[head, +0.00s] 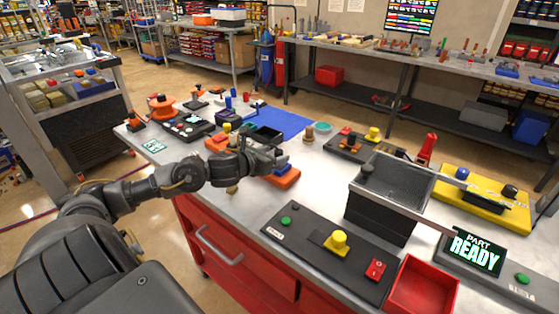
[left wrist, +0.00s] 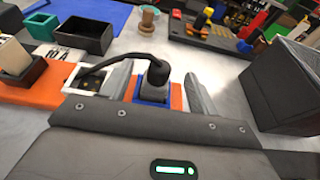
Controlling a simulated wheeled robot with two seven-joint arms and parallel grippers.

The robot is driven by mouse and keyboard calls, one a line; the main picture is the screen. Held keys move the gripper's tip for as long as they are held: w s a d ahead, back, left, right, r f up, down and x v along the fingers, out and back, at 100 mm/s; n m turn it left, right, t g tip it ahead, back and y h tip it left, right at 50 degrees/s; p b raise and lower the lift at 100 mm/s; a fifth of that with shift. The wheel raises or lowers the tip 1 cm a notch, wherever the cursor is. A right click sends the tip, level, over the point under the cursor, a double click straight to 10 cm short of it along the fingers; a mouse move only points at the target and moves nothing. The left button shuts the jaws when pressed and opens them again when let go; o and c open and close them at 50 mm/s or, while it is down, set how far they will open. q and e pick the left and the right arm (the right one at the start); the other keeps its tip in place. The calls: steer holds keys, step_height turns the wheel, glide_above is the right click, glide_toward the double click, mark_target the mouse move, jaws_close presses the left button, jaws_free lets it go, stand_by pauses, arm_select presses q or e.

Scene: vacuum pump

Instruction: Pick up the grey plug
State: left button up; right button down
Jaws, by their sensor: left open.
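The grey plug (left wrist: 157,73) stands upright in a blue socket (left wrist: 153,92) on an orange base (left wrist: 176,98) in the left wrist view. A black cable (left wrist: 105,66) runs from it left toward a white-framed block (left wrist: 92,84). My left gripper (left wrist: 160,88) is open, with one finger on each side of the plug; I see gaps between plug and fingers. In the head view my left gripper (head: 280,163) is over the orange base (head: 284,178) and hides the plug. My right gripper is not in view.
A dark open-topped box (head: 385,205) stands to the right, with a grey panel (head: 318,252) of buttons in front. A red tray (head: 424,288) is at the front edge.

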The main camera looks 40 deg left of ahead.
mark_target(282, 151)
arm_select(q)
steer(key=shift+w+p, duration=0.3)
steer(key=shift+w, duration=0.15)
steer(key=p+x, duration=0.1)
steer(key=x, duration=0.2)
steer(key=shift+w+a+f, duration=0.1)
steer(key=shift+w+f, duration=0.05)
steer(key=shift+w, duration=0.1)
steer(key=shift+w+f, duration=0.2)
steer(key=shift+w, duration=0.05)
steer(key=c, duration=1.1)
steer(key=shift+r, duration=0.15)
